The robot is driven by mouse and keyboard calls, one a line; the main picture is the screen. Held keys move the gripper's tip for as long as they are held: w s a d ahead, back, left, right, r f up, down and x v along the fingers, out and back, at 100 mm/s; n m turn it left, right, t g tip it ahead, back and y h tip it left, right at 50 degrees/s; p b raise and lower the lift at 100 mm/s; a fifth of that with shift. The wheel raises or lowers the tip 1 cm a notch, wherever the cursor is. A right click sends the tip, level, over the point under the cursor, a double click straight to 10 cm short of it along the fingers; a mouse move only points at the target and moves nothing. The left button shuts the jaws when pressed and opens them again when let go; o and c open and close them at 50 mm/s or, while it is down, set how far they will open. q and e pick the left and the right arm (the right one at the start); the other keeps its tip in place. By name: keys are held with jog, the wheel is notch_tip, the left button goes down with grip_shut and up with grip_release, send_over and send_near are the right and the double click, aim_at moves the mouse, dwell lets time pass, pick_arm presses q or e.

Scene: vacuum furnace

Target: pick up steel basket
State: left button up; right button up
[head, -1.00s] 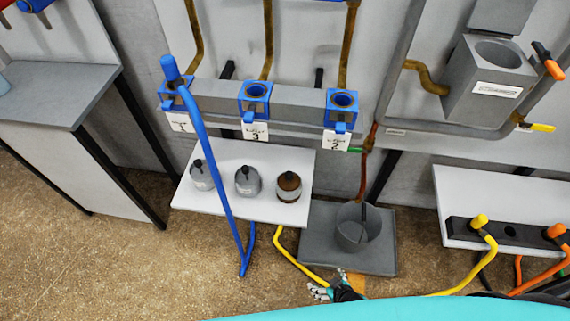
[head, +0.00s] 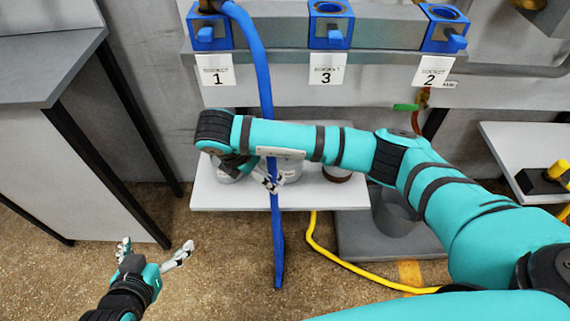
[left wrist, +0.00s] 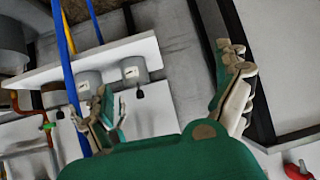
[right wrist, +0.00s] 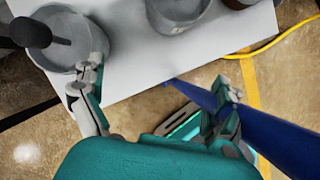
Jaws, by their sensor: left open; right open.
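Grey metal pots with black knobs stand on the white shelf (head: 320,195); I cannot tell which one the task calls the steel basket. The left pot (head: 228,178) and middle pot (head: 291,170) are partly hidden by my right arm, and a brown pot (head: 336,175) is mostly hidden. My right gripper (head: 258,180) is open and empty at the shelf's front. In the right wrist view, one finger overlaps the rim of a knobbed grey pot (right wrist: 45,45); contact is unclear. My left gripper (head: 157,252) is open and empty, low in front of the left cabinet.
A blue pole (head: 275,235) slants down past the shelf, close to my right fingers. A grey bucket (head: 392,213) stands on a floor tray (head: 365,243). A yellow hose (head: 345,272) lies on the floor. A grey cabinet (head: 60,140) stands left.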

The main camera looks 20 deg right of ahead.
jog(key=b, duration=0.1)
send_over(291, 169)
jog(key=w+a, duration=0.1)
jog(key=w, duration=0.2)
jog(key=shift+w+a+r, duration=0.1)
jog(key=shift+w, duration=0.1)
jog(key=shift+w+d+f+b, duration=0.3)
jog(key=shift+w+d, duration=0.15)
jog(key=shift+d, duration=0.25)
jog(key=b+x, duration=0.1)
jog(key=x, duration=0.3)
jog(key=shift+f, duration=0.15)
jog(key=c, duration=1.2)
pick_arm(q)
jog(key=w+d+r+t+h, duration=0.2)
jog(key=w+r+t, duration=0.3)
jog(key=r, duration=0.6)
jog(key=d+t, duration=0.1)
jog(key=t, duration=0.1)
jog(key=shift+r+t, duration=0.25)
jog(key=shift+t, duration=0.05)
pick_arm(e)
jog(key=shift+o, duration=0.2)
pick_arm(q)
jog(key=shift+s+a, duration=0.1)
pick_arm(e)
jog(key=shift+w+d, duration=0.1)
